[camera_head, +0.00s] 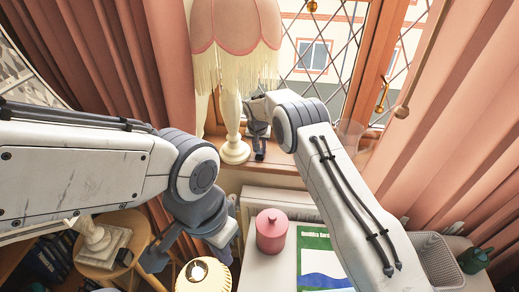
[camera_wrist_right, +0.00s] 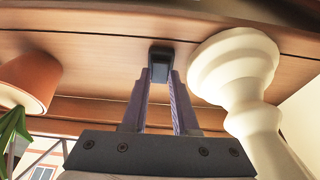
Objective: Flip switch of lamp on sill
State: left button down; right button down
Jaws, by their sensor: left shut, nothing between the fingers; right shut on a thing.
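The lamp (camera_head: 234,150) stands upright on the wooden sill (camera_head: 285,157), with a cream base and a pink fringed shade. Its base (camera_wrist_right: 235,65) is close beside the fingers in the right wrist view. A small dark block, which looks like the lamp's switch (camera_wrist_right: 160,58), sits on the sill beside the base. My right gripper (camera_head: 259,150) is at the sill just right of the lamp base. Its fingers (camera_wrist_right: 160,85) are shut on the dark block. The switch's exact position is hard to tell. My left gripper (camera_head: 154,262) is shut and empty, low over the left side.
A terracotta plant pot (camera_wrist_right: 30,78) stands on the sill across from the lamp. A clear glass (camera_head: 349,135) is right of my right arm. Below are a pink canister (camera_head: 271,232), a book (camera_head: 318,262) and a mesh basket (camera_head: 437,258). Curtains hang on both sides.

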jog(key=shift+w+d+f+g+b, duration=0.15)
jog(key=shift+w+g+b, duration=0.25)
jog(key=shift+b, duration=0.45)
jog(key=shift+s+g+b, duration=0.15)
jog(key=shift+g+b, duration=0.2)
jog(key=shift+g, duration=0.05)
jog(key=shift+r, duration=0.2)
jog(key=c, duration=0.7)
grip_release()
